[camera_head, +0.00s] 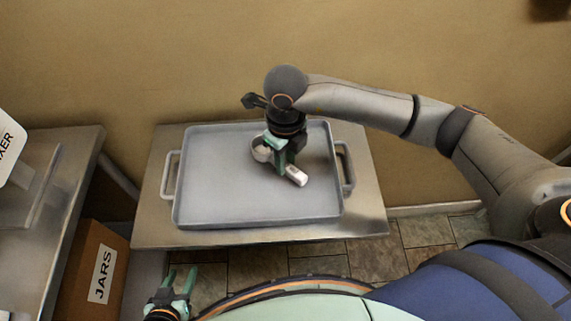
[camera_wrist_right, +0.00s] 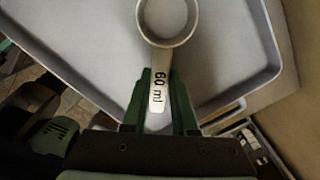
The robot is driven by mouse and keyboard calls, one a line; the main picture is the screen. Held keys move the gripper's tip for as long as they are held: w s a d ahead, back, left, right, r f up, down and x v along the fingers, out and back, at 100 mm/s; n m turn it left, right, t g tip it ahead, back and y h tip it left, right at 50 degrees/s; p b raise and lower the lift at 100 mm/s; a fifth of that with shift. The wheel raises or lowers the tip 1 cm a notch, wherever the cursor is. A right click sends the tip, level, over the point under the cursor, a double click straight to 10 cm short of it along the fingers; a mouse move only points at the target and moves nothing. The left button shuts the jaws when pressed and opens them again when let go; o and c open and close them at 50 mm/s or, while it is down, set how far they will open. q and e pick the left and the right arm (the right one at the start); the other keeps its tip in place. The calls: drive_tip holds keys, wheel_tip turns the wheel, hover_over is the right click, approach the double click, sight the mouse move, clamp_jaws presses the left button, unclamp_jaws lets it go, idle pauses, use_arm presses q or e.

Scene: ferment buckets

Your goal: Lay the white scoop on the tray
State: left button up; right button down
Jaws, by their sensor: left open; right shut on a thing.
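The white scoop (camera_head: 297,176) is over the right half of the grey tray (camera_head: 215,201) in the head view. My right gripper (camera_head: 281,168) points down and is shut on the scoop's handle. In the right wrist view the scoop (camera_wrist_right: 160,62) shows its round bowl and a handle marked "60 ml", between the green fingers of my right gripper (camera_wrist_right: 160,110). The tray's flat inside (camera_wrist_right: 105,40) lies under it; I cannot tell whether the scoop touches it. My left gripper (camera_head: 178,282) is open and empty at the bottom left of the head view, away from the tray.
The tray stands on a metal table (camera_head: 365,205) against a tan wall. A second metal table (camera_head: 75,165) is at the left, with a cardboard box (camera_head: 92,270) labelled "JARS" low beside it. The rest of the tray is empty.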

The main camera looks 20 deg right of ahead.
drive_tip(key=shift+f, duration=1.15)
drive_tip(key=shift+s+f, duration=0.1)
drive_tip(key=shift+f, duration=0.15)
drive_tip(key=c, duration=0.7)
unclamp_jaws()
drive_tip(key=shift+r, duration=0.15)
wheel_tip(320, 180, up, 12)
drive_tip(key=shift+r, duration=0.1)
